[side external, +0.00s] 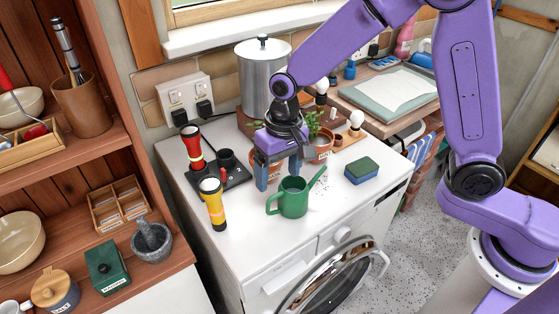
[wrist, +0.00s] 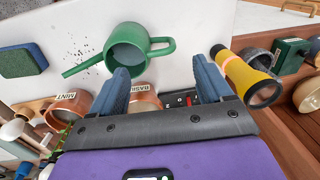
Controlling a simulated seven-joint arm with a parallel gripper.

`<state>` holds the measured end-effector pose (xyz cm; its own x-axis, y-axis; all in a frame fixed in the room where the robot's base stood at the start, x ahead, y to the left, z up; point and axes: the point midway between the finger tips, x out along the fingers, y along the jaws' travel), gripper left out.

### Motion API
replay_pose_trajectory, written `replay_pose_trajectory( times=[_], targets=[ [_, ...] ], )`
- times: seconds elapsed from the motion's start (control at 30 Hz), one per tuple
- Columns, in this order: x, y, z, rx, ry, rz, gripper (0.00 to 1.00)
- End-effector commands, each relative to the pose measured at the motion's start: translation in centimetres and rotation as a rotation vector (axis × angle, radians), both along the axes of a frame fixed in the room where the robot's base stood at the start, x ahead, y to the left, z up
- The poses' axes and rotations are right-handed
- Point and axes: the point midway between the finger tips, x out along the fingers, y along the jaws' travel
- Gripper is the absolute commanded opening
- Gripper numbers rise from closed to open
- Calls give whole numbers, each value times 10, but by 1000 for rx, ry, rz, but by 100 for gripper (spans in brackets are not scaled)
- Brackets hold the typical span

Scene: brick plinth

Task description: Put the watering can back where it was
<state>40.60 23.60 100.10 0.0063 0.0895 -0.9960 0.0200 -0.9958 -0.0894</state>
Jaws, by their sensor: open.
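The green watering can (side external: 292,203) stands upright on the white worktop of the washer (side external: 247,240), its handle to the left and its spout to the right in the side view. In the wrist view the can (wrist: 127,46) shows from above, with its handle toward the right. My gripper (side external: 279,180) is open and empty, fingers pointing down, just behind the can in the side view. In the wrist view the can lies beyond the fingertips (wrist: 161,62), apart from them as far as I can tell. Dark specks (wrist: 84,58) lie near the spout.
A yellow torch (side external: 213,204) and a red torch (side external: 193,147) stand to the left. A blue-green sponge (side external: 361,171) lies to the right. Labelled herb pots (wrist: 146,101) and a steel pot (side external: 262,75) are behind. The worktop's front left is clear.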

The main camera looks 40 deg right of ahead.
Motion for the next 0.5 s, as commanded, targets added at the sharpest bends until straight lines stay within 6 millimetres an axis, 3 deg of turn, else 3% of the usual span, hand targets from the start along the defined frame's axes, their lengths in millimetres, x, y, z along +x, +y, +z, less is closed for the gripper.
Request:
replay_pose_trajectory(
  times=[0.2, 0.5],
  targets=[
    [0, -2, 24, 1, -1, 0, 79],
    [-1, -3, 28, -1, 1, 4, 79]
  ],
)
